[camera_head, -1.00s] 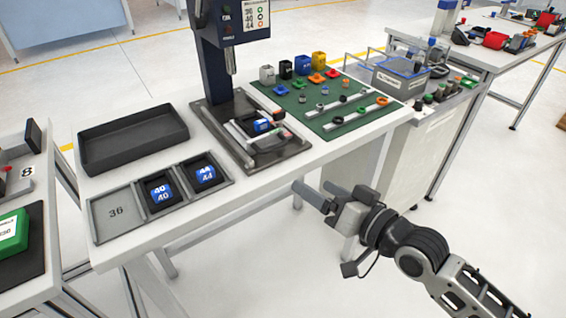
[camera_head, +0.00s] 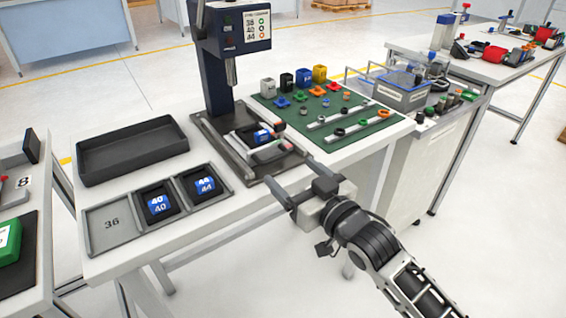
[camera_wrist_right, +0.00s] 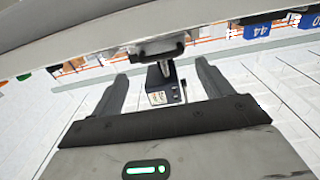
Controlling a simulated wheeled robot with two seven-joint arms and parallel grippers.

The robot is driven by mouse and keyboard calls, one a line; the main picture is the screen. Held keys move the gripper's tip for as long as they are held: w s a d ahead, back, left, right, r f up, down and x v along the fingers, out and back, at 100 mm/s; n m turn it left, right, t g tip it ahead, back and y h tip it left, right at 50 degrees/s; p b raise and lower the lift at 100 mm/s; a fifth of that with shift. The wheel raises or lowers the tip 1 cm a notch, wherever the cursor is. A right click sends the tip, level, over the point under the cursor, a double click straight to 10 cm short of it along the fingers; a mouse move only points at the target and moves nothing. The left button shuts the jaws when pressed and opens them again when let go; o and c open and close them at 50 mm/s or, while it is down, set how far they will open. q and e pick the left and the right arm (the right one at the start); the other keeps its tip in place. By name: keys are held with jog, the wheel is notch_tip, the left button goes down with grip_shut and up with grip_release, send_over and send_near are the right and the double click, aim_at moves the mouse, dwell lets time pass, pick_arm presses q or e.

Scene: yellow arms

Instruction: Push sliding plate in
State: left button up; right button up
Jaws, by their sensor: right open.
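The sliding plate (camera_head: 268,153) lies on the dark base (camera_head: 212,122) of the press (camera_head: 215,60), pulled toward the table's front. My right gripper (camera_head: 290,173) is open and empty just in front of the plate, near the table's front edge. Any contact with the plate cannot be told. In the right wrist view, its two spread fingers (camera_wrist_right: 162,82) point toward the press (camera_wrist_right: 163,88), with nothing between them. My left gripper is out of view.
An empty black tray (camera_head: 133,150) and bins marked 36, 40 and 44 (camera_head: 112,224) stand left of the press. A green mat (camera_head: 330,108) with several small coloured parts lies to the right. Free floor lies in front of the table.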

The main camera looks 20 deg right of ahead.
aim_at(278, 160)
jog(key=shift+x, duration=2.3)
jog(key=shift+s, duration=0.1)
jog(key=shift+c, duration=0.2)
